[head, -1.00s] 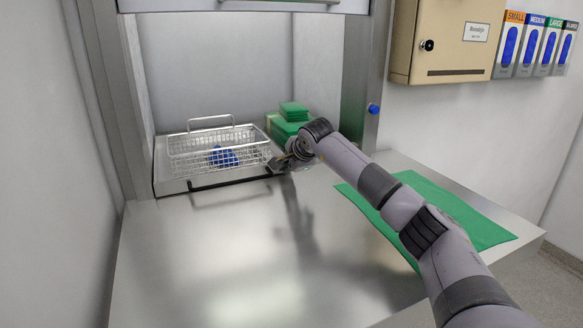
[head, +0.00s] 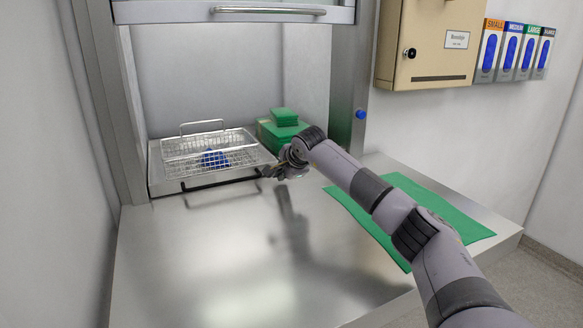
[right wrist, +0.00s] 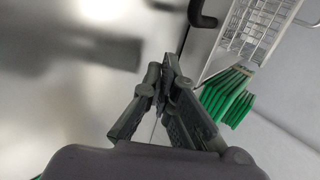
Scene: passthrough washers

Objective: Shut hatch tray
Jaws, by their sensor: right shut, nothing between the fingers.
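The hatch tray (head: 162,188) is a flat metal tray at the bottom of the wall hatch, with a black bar handle (head: 222,181) along its front. A wire basket (head: 185,167) holding a blue item (head: 214,158) stands on it. My right gripper (head: 266,172) is beside the right end of the handle. In the right wrist view, its fingers (right wrist: 163,75) are shut and empty, apart from the handle end (right wrist: 203,21). Whether they touch the tray's edge is unclear. My left gripper is out of view.
Green packs (head: 283,130) are stacked on the right inside the hatch. The hatch door (head: 180,13) is raised, with a bar handle. A green mat (head: 440,220) lies on the counter at right. The metal counter (head: 200,265) in front is clear. A beige cabinet (head: 425,45) hangs at upper right.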

